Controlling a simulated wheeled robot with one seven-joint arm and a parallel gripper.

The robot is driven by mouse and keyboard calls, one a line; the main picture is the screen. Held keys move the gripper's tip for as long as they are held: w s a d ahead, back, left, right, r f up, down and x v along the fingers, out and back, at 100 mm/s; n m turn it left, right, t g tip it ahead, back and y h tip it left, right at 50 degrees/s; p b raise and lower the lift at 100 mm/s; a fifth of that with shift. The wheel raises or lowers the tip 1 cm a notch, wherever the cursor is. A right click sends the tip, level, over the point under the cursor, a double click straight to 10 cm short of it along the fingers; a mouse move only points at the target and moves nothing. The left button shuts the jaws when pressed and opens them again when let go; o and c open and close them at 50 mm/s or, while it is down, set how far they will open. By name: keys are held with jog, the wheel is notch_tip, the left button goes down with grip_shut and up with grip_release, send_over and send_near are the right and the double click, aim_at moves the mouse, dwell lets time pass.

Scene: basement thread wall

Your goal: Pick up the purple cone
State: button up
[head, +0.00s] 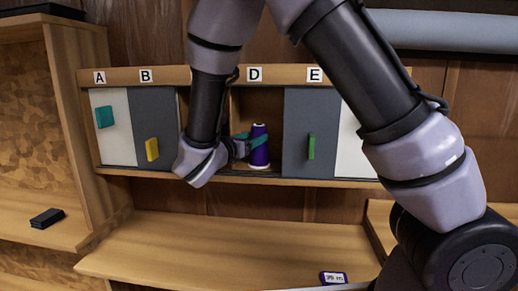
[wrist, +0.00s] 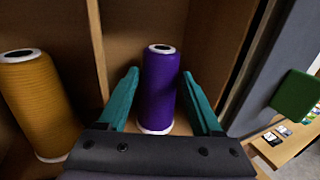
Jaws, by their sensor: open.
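The purple cone (head: 259,147) is a thread cone standing upright in the open compartment labelled D. In the wrist view the purple cone (wrist: 159,88) stands between the two teal fingers of my gripper (wrist: 162,100). The fingers are open, with a visible gap on the left side and a smaller one on the right. The cone's base rests on the compartment floor.
An orange cone (wrist: 38,105) stands to the left, past a thin wooden divider (wrist: 97,45). A grey door (head: 309,125) with a green handle (head: 311,146) is right of the compartment. A desk with a small label (head: 333,278) lies below, and a black box (head: 47,218) on the left shelf.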

jog(key=x, duration=0.4)
jog(key=shift+f, duration=0.1)
grip_shut()
